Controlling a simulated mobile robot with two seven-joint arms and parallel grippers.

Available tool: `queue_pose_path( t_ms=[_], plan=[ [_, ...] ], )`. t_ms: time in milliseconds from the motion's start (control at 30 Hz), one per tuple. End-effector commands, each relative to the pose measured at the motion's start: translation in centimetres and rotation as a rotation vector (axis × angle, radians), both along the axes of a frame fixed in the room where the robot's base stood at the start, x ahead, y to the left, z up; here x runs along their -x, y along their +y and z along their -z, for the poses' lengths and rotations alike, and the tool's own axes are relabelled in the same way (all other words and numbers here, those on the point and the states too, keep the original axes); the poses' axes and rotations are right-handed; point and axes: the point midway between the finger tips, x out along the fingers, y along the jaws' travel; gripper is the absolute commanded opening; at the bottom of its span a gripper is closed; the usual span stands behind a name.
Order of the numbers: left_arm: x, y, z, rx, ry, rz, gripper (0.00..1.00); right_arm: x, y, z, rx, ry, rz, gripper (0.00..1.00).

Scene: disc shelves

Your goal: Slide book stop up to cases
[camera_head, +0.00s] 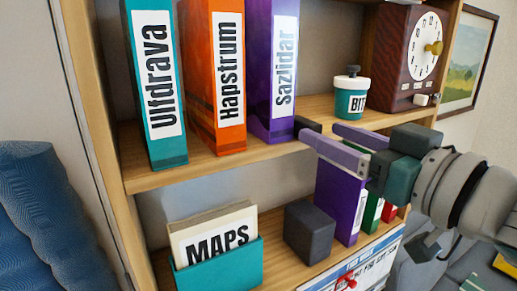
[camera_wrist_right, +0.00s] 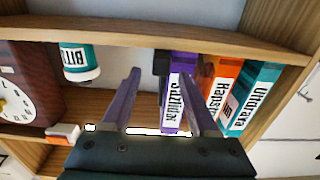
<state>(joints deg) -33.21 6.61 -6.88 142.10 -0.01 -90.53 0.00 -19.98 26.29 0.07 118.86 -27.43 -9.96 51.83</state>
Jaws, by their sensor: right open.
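Teal, orange and purple cases (camera_head: 270,70) stand upright on the upper shelf; the purple one also shows in the right wrist view (camera_wrist_right: 175,88). A small dark block (camera_head: 306,125), possibly the book stop, sits low beside the purple case, partly hidden by a finger. In the wrist view this block (camera_wrist_right: 161,65) appears between my fingertips, close to the purple case; whether they touch is unclear. A larger dark grey block (camera_head: 309,232) stands on the lower shelf, left of another purple case (camera_head: 341,205). My right gripper (camera_head: 320,131) is open at the upper shelf's front. My left gripper is out of view.
A teal-and-white jar (camera_head: 350,93) and a brown clock (camera_head: 411,55) stand right on the upper shelf (camera_head: 190,172). A teal MAPS holder (camera_head: 220,265) is at the lower left.

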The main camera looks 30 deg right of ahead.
Motion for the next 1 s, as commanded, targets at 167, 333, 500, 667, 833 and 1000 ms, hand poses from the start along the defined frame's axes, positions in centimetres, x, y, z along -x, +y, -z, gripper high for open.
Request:
queue_pose_path(
  t_ms=[167,333,500,667,833,1000],
  plan=[
    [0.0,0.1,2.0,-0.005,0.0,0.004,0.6,3.3,-0.2,0.6,0.0,0.004,0.0,0.6],
    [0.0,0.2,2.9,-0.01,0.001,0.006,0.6,5.6,-0.4,0.4,0.0,0.002,0.0,0.6],
    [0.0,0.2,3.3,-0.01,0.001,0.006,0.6,6.6,-0.5,0.2,0.0,0.0,0.0,0.6],
    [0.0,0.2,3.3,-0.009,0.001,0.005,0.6,6.8,-0.5,0.0,0.001,0.0,0.0,0.6],
    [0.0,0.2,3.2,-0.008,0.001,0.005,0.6,6.8,-0.5,0.0,0.001,0.0,0.0,0.6],
    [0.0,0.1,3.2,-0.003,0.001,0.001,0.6,6.8,-0.5,0.0,0.001,0.0,0.0,0.6]
  ],
)
